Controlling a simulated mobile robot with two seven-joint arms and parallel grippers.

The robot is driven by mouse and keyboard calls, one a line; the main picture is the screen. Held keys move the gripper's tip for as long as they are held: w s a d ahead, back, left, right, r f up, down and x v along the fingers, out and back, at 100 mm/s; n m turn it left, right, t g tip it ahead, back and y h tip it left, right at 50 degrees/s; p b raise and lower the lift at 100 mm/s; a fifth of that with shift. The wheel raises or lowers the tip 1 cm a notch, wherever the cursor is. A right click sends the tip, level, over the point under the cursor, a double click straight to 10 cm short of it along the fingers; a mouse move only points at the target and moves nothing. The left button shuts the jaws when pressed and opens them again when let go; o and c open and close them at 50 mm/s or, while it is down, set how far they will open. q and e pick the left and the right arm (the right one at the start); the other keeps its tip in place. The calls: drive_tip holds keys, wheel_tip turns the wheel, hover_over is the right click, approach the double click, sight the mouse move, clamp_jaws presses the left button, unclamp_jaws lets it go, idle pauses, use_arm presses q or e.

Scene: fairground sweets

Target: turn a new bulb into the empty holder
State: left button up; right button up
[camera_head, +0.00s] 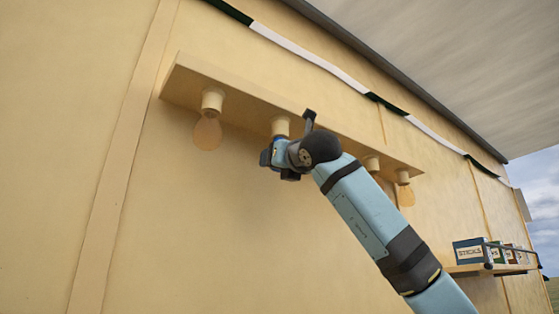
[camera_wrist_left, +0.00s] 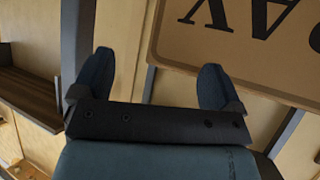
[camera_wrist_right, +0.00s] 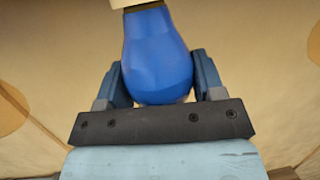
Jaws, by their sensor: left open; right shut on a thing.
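A blue bulb (camera_wrist_right: 157,55) stands neck-up between the fingers of my right gripper (camera_head: 272,157), which is shut on it. In the right wrist view a thin dark band shows at the bulb's neck, right below a cream holder (camera_wrist_right: 130,3). In the head view this holder (camera_head: 280,126) is second from the left under a cream board (camera_head: 240,97). How deep the neck sits in it cannot be told. My left gripper (camera_wrist_left: 156,70) is open and empty; it is outside the head view.
An amber bulb (camera_head: 207,133) hangs left of my right gripper, another (camera_head: 405,195) at the right end. My arm partly covers the area below a third holder (camera_head: 371,163). A shelf with boxes (camera_head: 470,251) is lower right. A lettered sign (camera_wrist_left: 240,50) is near my left gripper.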

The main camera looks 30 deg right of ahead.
drive_tip(key=n+y, duration=0.1)
drive_tip(key=y, duration=0.2)
drive_tip(key=shift+w+d+r+n+p, duration=0.1)
drive_tip(key=shift+n+p, duration=0.2)
drive_tip(key=shift+p, duration=0.1)
drive_tip(key=n+y+p, duration=0.1)
drive_tip(key=y, duration=0.1)
drive_tip(key=n+g+y+p, duration=0.1)
drive_tip(key=y, duration=0.1)
drive_tip(key=shift+r+n+g+y, duration=0.1)
drive_tip(key=shift+n+g+y, duration=0.2)
drive_tip(key=n+g+y+p, duration=0.1)
drive_tip(key=n+y+p, duration=0.1)
drive_tip(key=y, duration=0.1)
drive_tip(key=shift+g, duration=0.3)
drive_tip(key=shift+f+n+g+y+p, duration=0.2)
drive_tip(key=shift+n+g+y+p, duration=0.25)
drive_tip(key=shift+y, duration=0.25)
use_arm(q)
drive_tip(key=r, duration=0.3)
drive_tip(key=shift+s+a, duration=0.2)
drive_tip(key=shift+f, duration=0.15)
use_arm(e)
drive_tip(key=o, duration=1)
drive_tip(key=shift+a, duration=0.25)
use_arm(q)
drive_tip(key=shift+a, duration=0.2)
use_arm(e)
drive_tip(key=shift+o, duration=0.2)
